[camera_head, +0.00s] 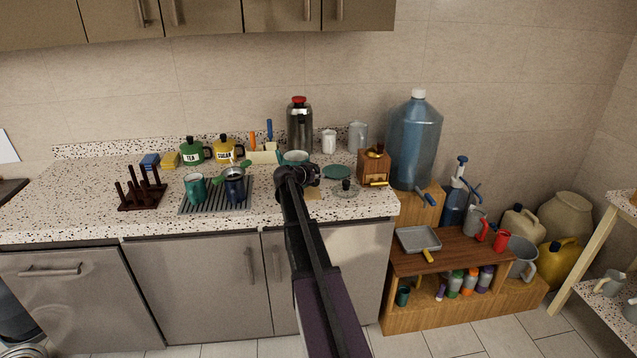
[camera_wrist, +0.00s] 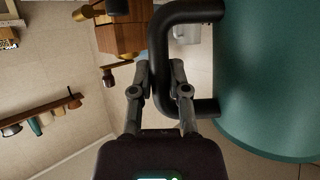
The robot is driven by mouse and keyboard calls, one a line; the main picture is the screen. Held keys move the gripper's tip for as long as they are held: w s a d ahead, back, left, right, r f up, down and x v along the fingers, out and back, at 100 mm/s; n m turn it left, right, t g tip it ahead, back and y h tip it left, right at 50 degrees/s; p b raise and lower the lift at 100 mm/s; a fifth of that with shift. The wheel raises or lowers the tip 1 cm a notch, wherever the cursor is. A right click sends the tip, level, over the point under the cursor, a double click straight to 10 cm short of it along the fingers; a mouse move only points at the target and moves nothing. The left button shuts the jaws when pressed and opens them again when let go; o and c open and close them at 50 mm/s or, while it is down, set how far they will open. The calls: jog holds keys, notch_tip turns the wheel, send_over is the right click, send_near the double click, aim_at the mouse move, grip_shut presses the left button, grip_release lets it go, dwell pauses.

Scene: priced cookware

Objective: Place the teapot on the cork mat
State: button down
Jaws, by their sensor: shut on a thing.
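My gripper (camera_head: 308,176) is over the counter, with its fingers (camera_wrist: 160,78) shut on the black handle (camera_wrist: 163,45) of a large teal vessel (camera_wrist: 265,75), which I take as the teapot. In the head view the teal vessel (camera_head: 295,157) shows only in part behind my wrist. Its spout and base are hidden, so I cannot tell whether it touches the counter. A small tan patch, likely the cork mat (camera_head: 314,193), lies on the counter just below my gripper in the picture, partly hidden by my arm.
A glass lid (camera_head: 345,191) and a flat teal disc (camera_head: 337,172) lie to the right, near a wooden grinder (camera_head: 374,168). A steel flask (camera_head: 299,126) stands behind. A ribbed drainer (camera_head: 214,207) with a teal mug (camera_head: 195,188) is left.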

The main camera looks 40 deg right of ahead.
aim_at(318, 182)
jog(key=shift+w+d, duration=0.4)
jog(key=shift+d, duration=0.05)
jog(key=shift+w+d+f+b, duration=0.1)
jog(key=shift+f+b, duration=1.7)
jog(key=shift+f, duration=0.15)
jog(key=c, duration=0.6)
grip_release()
jog(key=shift+r, duration=0.2)
